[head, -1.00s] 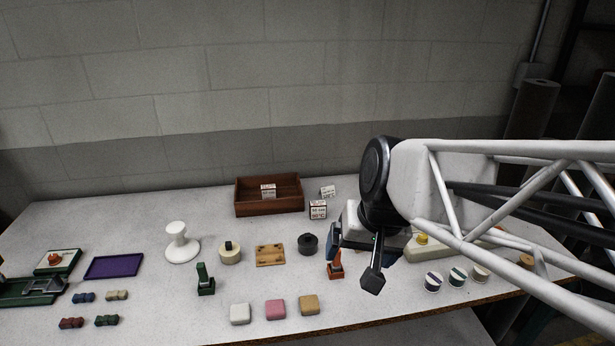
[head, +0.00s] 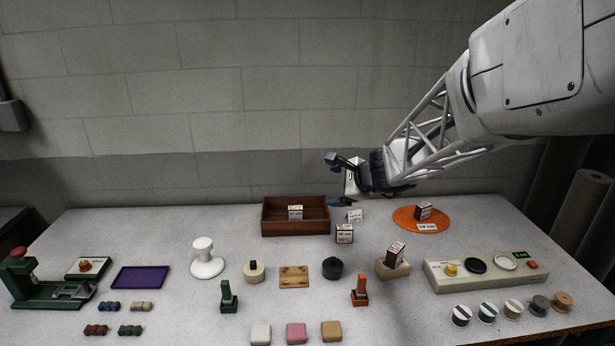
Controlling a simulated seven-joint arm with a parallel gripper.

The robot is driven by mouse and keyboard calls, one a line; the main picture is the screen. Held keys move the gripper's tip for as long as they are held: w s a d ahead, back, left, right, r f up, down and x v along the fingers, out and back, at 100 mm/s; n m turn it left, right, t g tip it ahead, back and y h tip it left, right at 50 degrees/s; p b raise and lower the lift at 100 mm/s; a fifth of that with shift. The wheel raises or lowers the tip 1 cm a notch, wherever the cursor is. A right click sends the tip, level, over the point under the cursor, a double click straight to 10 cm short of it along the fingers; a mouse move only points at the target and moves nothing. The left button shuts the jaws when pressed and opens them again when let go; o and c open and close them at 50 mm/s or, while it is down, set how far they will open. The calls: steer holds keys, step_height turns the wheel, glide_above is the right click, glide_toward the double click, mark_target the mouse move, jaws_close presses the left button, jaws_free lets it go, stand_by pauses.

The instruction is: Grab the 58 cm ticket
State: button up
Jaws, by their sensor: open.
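Several small white printed tickets stand on the table, their print too small to read surely. One lies on the orange felt disc (head: 402,218) at the back right; this ticket (head: 428,227) seems to read 58 cm. Another ticket (head: 295,212) is in the wooden tray (head: 270,230), and a white card (head: 354,215) stands right of the tray. A dark block with a white printed face (head: 344,234) is in front of that card. My gripper (head: 340,181) is open and empty, raised above the card and the tray's right end.
A dark box (head: 423,211) sits on the orange disc, and another dark box (head: 396,252) tilts in a wooden holder (head: 385,270). A control panel (head: 440,283) and several spools are at the right. Stamps and coloured blocks fill the front.

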steer(key=w+d+f+m+t+h, duration=0.1)
steer(key=w+d+f+m+t, duration=0.2)
steer(key=w, duration=0.4)
steer(key=w+d+f+m+h, duration=0.1)
steer(key=w+d+f+m, duration=0.2)
steer(key=w+f+m, duration=0.25)
steer(key=m+t+h, duration=0.2)
steer(key=m+h, duration=0.1)
steer(key=m, duration=0.5)
glide_above(355, 213)
steer(key=s, duration=0.2)
step_height(355, 213, down, 9)
steer(key=shift+s+d+f, duration=0.1)
steer(key=shift+s+d, duration=0.1)
steer(key=shift+d, duration=0.1)
steer(key=shift+f, duration=1.75)
steer(key=shift+f, duration=0.15)
steer(key=shift+f, duration=0.55)
steer(key=shift+w+a+f, duration=0.1)
steer(key=shift+w+f, duration=0.1)
steer(key=shift+f, duration=0.45)
steer(key=shift+w+f, duration=0.2)
steer(key=shift+f, duration=0.4)
steer(key=shift+x, duration=1.05)
